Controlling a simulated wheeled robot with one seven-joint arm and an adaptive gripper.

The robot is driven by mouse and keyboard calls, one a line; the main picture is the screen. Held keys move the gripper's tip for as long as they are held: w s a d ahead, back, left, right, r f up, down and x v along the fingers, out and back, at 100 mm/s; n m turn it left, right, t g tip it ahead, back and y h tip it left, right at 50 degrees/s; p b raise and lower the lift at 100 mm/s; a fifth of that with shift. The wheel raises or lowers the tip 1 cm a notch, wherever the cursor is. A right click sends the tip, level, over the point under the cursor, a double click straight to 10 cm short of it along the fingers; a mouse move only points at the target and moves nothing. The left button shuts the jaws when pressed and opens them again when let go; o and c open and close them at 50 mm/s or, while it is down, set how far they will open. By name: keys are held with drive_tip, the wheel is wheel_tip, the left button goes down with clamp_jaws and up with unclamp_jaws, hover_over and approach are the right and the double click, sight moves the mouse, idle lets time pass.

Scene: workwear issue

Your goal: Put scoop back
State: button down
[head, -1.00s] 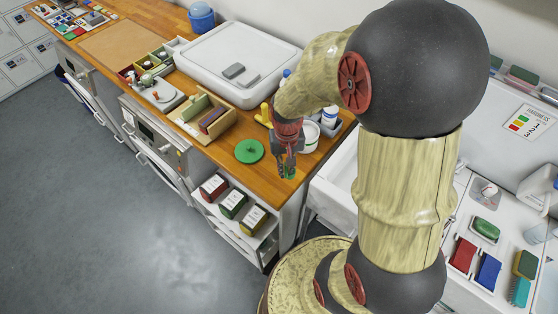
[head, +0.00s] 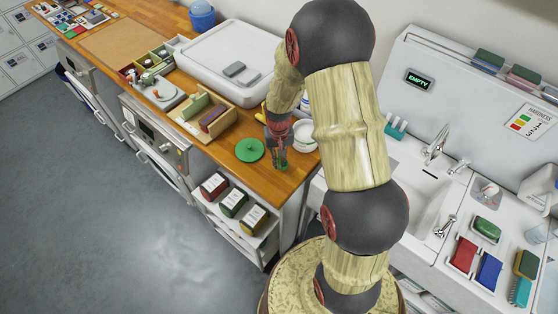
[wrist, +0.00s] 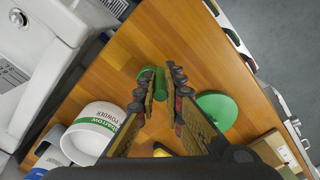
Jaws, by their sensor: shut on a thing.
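The green scoop (wrist: 152,82) is between the fingertips of my gripper (wrist: 160,88) in the wrist view. Only a small green part of it shows, and the fingers hide the rest. In the head view my gripper (head: 278,150) points down over the front corner of the wooden counter, with a bit of green at its tips. A white powder tub (wrist: 97,128) with a green band stands open beside the gripper, and it also shows in the head view (head: 306,136). A round green lid (head: 250,150) lies flat on the counter on the other side, apart from the gripper (wrist: 217,110).
A white sink (head: 432,185) is to the right. Boxes (head: 233,204) sit on the shelf below the counter's front edge.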

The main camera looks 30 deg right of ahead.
drive_tip(key=shift+f, duration=0.35)
drive_tip(key=shift+f, duration=0.2)
drive_tip(key=c, duration=2)
unclamp_jaws()
drive_tip(key=shift+c, duration=0.2)
drive_tip(key=shift+o, duration=0.7)
drive_tip(key=shift+r, duration=0.15)
